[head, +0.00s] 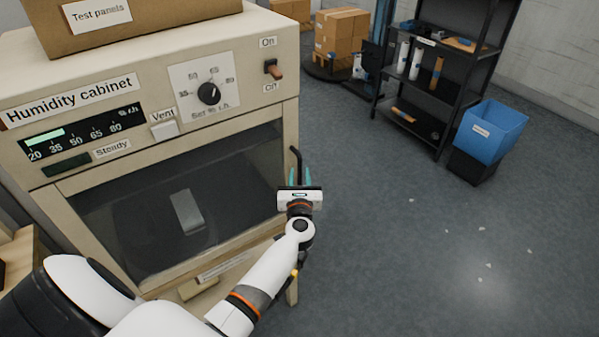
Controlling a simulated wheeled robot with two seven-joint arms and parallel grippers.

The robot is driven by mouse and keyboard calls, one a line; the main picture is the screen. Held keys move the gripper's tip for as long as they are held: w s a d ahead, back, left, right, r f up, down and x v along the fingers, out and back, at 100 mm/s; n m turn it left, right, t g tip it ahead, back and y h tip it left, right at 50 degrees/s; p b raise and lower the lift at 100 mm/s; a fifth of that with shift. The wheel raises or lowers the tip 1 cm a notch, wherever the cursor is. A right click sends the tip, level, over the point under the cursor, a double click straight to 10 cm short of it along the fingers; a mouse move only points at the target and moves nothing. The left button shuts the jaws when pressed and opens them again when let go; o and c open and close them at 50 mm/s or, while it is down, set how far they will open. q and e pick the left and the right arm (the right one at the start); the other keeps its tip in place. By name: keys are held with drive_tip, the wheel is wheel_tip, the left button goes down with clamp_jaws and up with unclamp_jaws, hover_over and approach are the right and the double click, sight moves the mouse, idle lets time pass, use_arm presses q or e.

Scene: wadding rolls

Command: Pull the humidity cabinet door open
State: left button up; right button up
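The humidity cabinet (150,90) is a cream box with a dial, a switch and a display on its upper front. Its door (240,160) has a dark window and looks closed; a small grey block (187,212) shows behind the glass. A thin black handle (297,160) stands at the door's right edge. My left gripper (300,176) is at this handle, its two teal fingers apart with the bar showing between them. I cannot tell whether they touch it. The handle's lower part is hidden by the gripper. My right gripper is not in view.
A cardboard box (140,25) labelled "Test panels" sits on the cabinet. A black shelf rack (440,85), a blue bin (492,132) and stacked cartons (340,35) stand at the back. The floor (420,240) right of the cabinet is mostly clear, with small white scraps.

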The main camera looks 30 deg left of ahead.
use_arm(q)
drive_tip(key=shift+w+a, duration=0.35)
drive_tip(key=shift+w, duration=0.1)
clamp_jaws()
drive_tip(key=shift+d, duration=0.1)
